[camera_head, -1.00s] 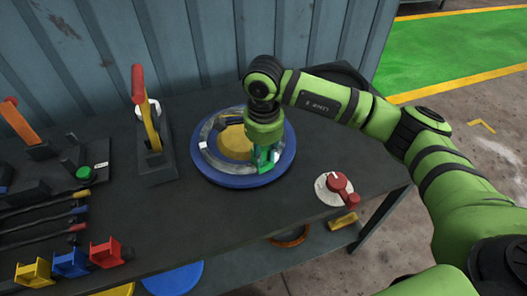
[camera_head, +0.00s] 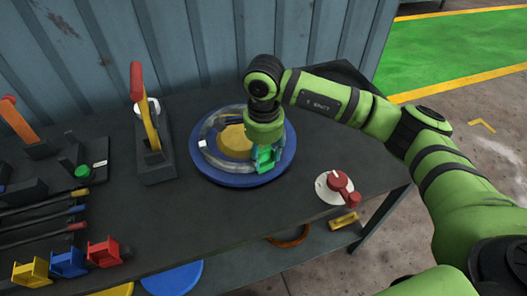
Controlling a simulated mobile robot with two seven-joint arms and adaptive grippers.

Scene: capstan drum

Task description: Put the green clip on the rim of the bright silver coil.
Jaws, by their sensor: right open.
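The bright silver coil (camera_head: 213,146) lies as a ring on a round blue base (camera_head: 224,177) with a yellow centre (camera_head: 234,140). My right gripper (camera_head: 265,165) is open and points down over the right front part of the coil's rim. A green clip (camera_head: 264,156) shows at the fingertips, at the rim. The fingers partly hide it, and I cannot tell how fully it sits on the rim. My left gripper is not in view.
A red-handled lever (camera_head: 147,110) stands on a dark block left of the base. A red knob on a white disc (camera_head: 337,188) is at the right. Yellow, blue and red clips (camera_head: 68,262) stand at the front left. The dark tabletop (camera_head: 190,215) is clear in front.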

